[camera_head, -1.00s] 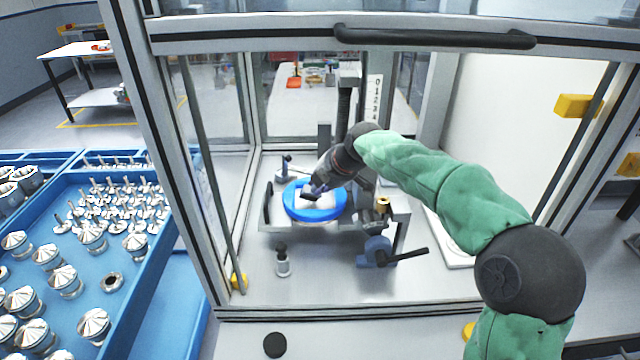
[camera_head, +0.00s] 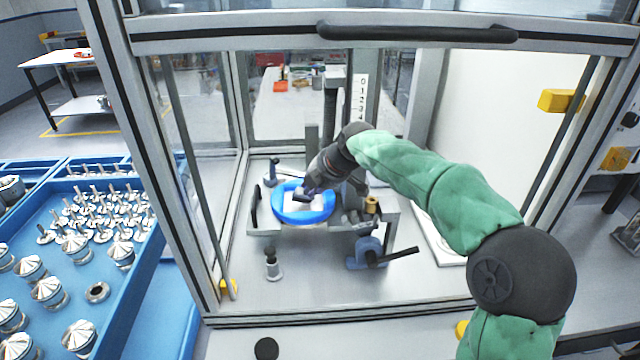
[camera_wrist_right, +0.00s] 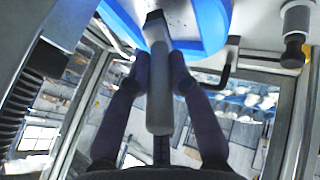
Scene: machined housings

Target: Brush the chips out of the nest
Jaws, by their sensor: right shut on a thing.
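The nest (camera_head: 284,212) is a round fixture with a bright blue ring and a pale inside, on the machine's table. It also shows in the right wrist view (camera_wrist_right: 212,22), where small dark specks, the chips (camera_wrist_right: 178,18), lie on the pale surface. My right gripper (camera_head: 313,187) reaches over the nest. In the right wrist view my right gripper (camera_wrist_right: 161,72) is shut on the grey handle of a brush (camera_wrist_right: 160,105). The brush's dark head (camera_wrist_right: 155,22) is over the pale inside; I cannot tell whether it touches. My left gripper is not in view.
The machine's frame surrounds the opening, with a black handle bar (camera_head: 418,33) on top. A blue-bodied clamp with a black lever (camera_head: 398,254) and a small upright post (camera_head: 272,264) stand before the nest. Blue trays of metal parts (camera_head: 85,235) are at left.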

